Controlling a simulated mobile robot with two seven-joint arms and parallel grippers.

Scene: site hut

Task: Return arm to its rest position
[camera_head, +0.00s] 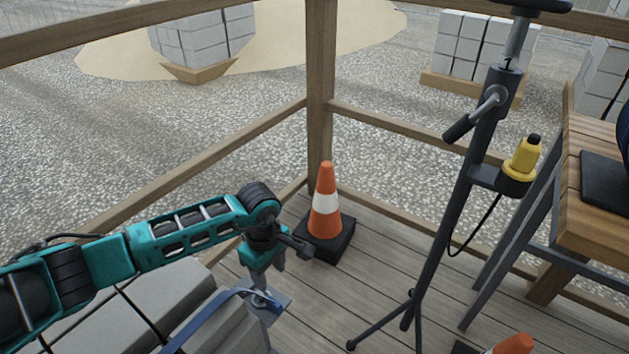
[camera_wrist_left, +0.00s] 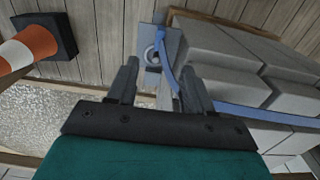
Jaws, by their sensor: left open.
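My left arm is teal and black and comes in from the left in the head view. Its gripper (camera_head: 266,264) points down above a blue-grey metal fitting (camera_head: 270,305) at the end of a blue strap (camera_head: 205,318). In the left wrist view the two dark fingers of the gripper (camera_wrist_left: 158,70) stand apart, with nothing held between them. Beyond them show the fitting (camera_wrist_left: 151,50) with its round ring and the strap (camera_wrist_left: 172,62). My right gripper is in neither view.
Grey blocks (camera_wrist_left: 222,50) are stacked beside the strap. An orange-and-white cone (camera_head: 325,205) stands on the plank floor by the wooden corner post (camera_head: 321,95). A black tripod stand (camera_head: 455,215) holds a yellow device (camera_head: 522,160). A wooden bench (camera_head: 590,235) is at right.

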